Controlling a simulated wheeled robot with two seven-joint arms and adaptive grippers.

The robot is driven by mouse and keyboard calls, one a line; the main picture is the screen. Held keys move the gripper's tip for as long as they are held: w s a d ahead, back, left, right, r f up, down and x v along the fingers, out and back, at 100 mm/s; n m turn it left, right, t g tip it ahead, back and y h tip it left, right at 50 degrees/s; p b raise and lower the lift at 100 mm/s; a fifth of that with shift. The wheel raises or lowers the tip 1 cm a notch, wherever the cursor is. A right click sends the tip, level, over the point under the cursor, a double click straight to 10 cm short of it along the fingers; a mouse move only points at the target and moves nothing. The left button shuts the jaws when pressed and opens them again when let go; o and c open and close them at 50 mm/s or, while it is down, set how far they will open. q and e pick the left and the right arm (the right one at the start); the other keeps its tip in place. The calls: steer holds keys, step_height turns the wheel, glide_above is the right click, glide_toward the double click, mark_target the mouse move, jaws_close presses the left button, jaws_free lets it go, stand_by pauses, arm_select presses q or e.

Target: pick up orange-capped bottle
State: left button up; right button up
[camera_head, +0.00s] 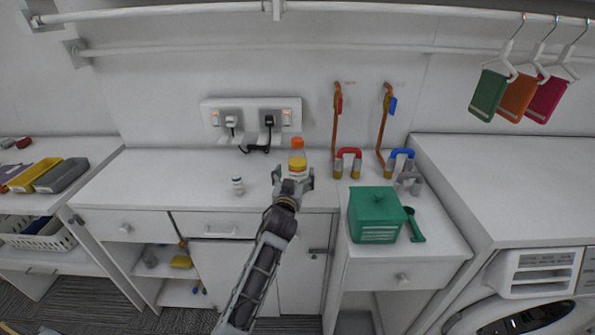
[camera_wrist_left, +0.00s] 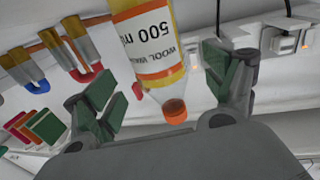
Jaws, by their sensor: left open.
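The orange-capped bottle (camera_head: 297,163) stands on the white counter below the wall sockets, with yellow liquid and a white label. My left gripper (camera_head: 293,182) is at the near side of the bottle and hides its lower part. In the left wrist view, the picture is upside down and the bottle (camera_wrist_left: 150,50) shows its 500 ml label and orange cap. The open fingers of my left gripper (camera_wrist_left: 165,85) lie on either side of it, with gaps visible. My right gripper is not in view.
A green box (camera_head: 376,215) and green scoop (camera_head: 413,225) are at the right. Red (camera_head: 347,160) and blue (camera_head: 400,160) handled objects stand behind the box. Plugs and cables (camera_head: 268,125) hang from the wall behind.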

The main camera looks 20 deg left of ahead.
mark_target(296, 171)
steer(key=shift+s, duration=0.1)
arm_select(q)
steer(key=shift+w+a, duration=0.1)
steer(key=shift+w, duration=0.8)
steer(key=shift+w+a+p, duration=0.1)
steer(key=shift+w+p, duration=0.25)
steer(key=shift+w, duration=0.4)
steer(key=shift+w+a+f, duration=0.1)
steer(key=shift+w, duration=0.85)
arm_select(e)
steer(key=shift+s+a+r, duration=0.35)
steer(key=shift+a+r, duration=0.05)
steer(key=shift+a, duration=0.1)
arm_select(q)
steer(key=shift+c, duration=0.2)
steer(key=c, duration=1.4)
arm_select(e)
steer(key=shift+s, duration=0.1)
